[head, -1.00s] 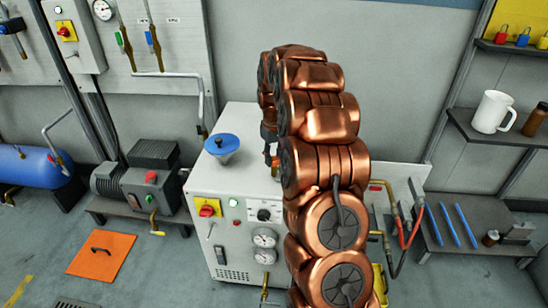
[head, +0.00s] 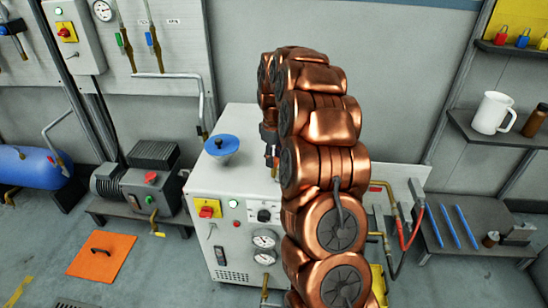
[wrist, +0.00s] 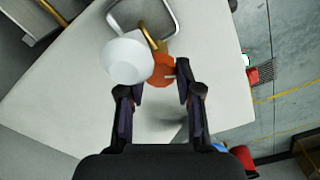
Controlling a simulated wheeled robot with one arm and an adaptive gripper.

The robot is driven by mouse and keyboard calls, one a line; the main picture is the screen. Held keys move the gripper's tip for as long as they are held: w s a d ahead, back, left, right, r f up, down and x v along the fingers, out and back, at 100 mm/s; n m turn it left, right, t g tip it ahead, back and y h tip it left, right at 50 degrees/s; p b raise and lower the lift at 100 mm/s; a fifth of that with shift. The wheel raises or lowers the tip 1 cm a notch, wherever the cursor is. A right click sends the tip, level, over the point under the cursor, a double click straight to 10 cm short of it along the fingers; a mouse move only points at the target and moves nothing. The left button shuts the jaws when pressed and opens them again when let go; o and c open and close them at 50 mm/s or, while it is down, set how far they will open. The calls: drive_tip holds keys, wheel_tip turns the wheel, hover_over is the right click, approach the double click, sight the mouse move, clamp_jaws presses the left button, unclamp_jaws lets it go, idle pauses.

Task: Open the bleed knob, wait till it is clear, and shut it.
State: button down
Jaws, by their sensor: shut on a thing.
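In the wrist view the orange knob (wrist: 160,70) sits between my fingertips, beside a brass pipe (wrist: 154,40). My gripper (wrist: 153,84) is shut on this knob. A white round bowl (wrist: 128,61) stands just left of it and covers part of the knob and the left fingertip. In the head view my gripper (head: 270,148) is at the top of the grey cabinet (head: 232,188), mostly hidden by my copper arm, and the knob cannot be made out. I cannot tell what is flowing, or whether it is clear.
A blue-topped bowl (head: 222,145) stands on the cabinet, left of my arm. The cabinet front carries a red switch (head: 207,209) and gauges (head: 265,239). A motor unit (head: 150,185) is at left; a shelf (head: 480,130) with a white jug (head: 492,112) is at right.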

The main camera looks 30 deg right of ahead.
drive_tip(key=c, duration=0.8)
unclamp_jaws()
drive_tip(key=shift+o, duration=0.2)
drive_tip(key=shift+r, duration=0.1)
wheel_tip(320, 180, up, 12)
idle(0.3)
